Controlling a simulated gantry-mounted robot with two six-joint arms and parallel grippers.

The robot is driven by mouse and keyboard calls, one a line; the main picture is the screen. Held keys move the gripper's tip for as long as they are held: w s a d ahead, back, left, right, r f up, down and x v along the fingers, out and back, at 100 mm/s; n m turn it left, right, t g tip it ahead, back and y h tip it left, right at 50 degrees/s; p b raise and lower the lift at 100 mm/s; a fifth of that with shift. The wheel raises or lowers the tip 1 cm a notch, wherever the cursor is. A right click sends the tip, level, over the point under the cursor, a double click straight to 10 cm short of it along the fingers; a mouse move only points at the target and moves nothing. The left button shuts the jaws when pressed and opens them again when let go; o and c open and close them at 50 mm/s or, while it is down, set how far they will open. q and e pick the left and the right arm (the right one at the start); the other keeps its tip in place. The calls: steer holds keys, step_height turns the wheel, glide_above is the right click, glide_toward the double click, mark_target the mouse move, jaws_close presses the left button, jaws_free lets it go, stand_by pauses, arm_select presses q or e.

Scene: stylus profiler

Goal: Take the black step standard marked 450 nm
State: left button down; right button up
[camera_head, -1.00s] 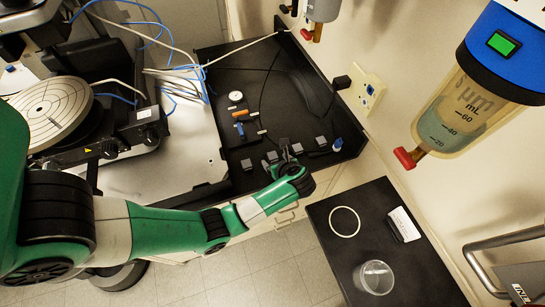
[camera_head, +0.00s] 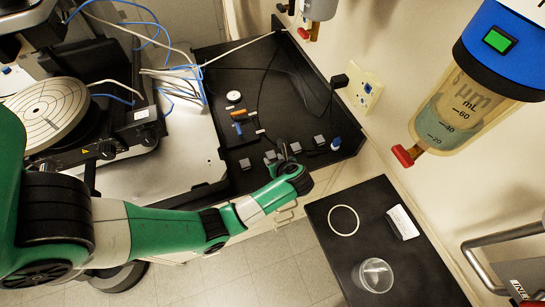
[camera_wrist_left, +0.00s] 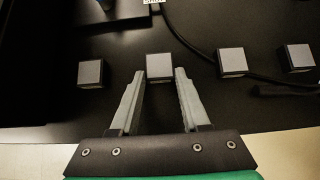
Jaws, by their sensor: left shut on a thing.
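Several small dark blocks with grey tops stand in a row on the black bench top. In the left wrist view, the second block from the left (camera_wrist_left: 159,67) is between the fingertips of my left gripper (camera_wrist_left: 159,76), which is shut on it. This block appears to rest on the bench. The same gripper (camera_head: 277,152) shows in the head view at the row. Other blocks stand to the left (camera_wrist_left: 90,73), to the right (camera_wrist_left: 232,62) and at the far right (camera_wrist_left: 299,57). No 450 nm marking is readable on any block. My right gripper is not in view.
A dark cable runs across the bench behind the row. A blue-capped item (camera_head: 335,143) stands near the right end. A profiler stage (camera_head: 45,112) is at left. A lower black table holds a clear beaker (camera_head: 376,275) and a white ring (camera_head: 343,220).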

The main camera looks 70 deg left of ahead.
arm_select(q)
steer(key=shift+r, duration=0.6)
steer(key=r, duration=0.1)
steer(key=d+r+p, duration=0.1)
steer(key=r, duration=0.1)
steer(key=s+d+r+p, duration=0.1)
steer(key=r, duration=0.1)
steer(key=shift+s+r, duration=0.1)
steer(key=s+d+r+p, duration=0.6)
steer(key=s+d+p, duration=0.1)
steer(key=d+p, duration=0.2)
steer(key=shift+d+r+p, duration=0.15)
steer(key=shift+r+p, duration=0.1)
steer(key=shift+p, duration=0.35)
steer(key=shift+s, duration=0.1)
steer(key=c, duration=1)
jaws_free()
jaws_close()
